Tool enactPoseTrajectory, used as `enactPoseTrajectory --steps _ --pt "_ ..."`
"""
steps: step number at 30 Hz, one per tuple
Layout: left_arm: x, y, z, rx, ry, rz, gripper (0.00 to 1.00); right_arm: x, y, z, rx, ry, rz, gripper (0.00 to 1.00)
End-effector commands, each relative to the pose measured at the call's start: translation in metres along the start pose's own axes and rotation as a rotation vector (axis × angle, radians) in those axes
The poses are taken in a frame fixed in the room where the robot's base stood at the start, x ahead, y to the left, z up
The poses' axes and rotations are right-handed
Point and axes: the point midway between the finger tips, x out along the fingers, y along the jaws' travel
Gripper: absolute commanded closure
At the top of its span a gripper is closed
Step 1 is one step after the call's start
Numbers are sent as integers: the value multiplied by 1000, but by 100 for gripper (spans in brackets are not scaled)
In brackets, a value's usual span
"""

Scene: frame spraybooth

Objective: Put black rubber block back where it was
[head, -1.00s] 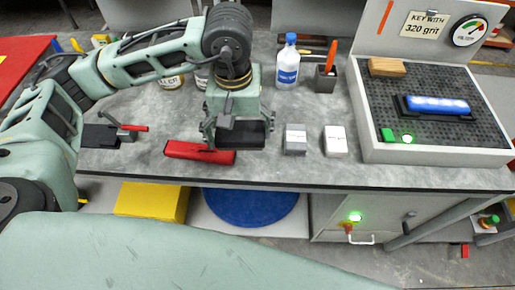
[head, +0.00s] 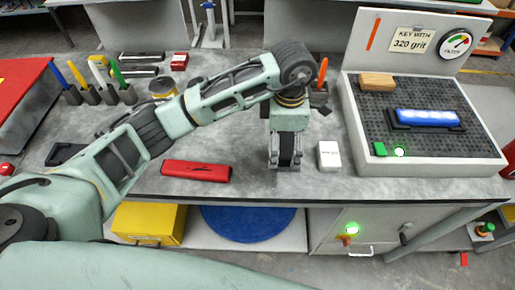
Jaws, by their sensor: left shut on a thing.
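My left gripper (head: 286,163) points down over the worktop, between the red block and the white block. It is shut on a dark piece, which looks like the black rubber block (head: 286,149) seen narrow side on. The fingers hide part of it, and I cannot tell whether it touches the worktop. The red block (head: 197,171) lies to the left. The white block (head: 328,155) stands close on the right. The grey block is not visible now; the gripper may hide it. My right gripper is not in view.
The perforated booth tray (head: 460,150) at right holds a blue block (head: 427,118) on a black base and a wooden block (head: 377,82). A pen cup (head: 319,96) stands behind the gripper. Several coloured tools stand in holders at back left. The worktop (head: 250,188) is clear in front.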

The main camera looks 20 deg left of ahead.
Motion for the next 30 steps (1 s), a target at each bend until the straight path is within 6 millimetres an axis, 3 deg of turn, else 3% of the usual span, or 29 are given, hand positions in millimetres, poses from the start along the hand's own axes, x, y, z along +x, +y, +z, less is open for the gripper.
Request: enactPoseTrajectory --steps 1,6,12,23,30 --pt "2 5 -13 -6 3 -4 39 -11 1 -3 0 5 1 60" --pt "25 21 -45 -3 2 -4 39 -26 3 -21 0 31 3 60" --pt "41 32 -65 2 -1 -1 39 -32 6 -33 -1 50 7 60" --pt "80 33 -66 4 -2 -1 39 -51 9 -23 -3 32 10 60" --pt "84 34 -66 5 -2 2 39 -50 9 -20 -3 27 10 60"
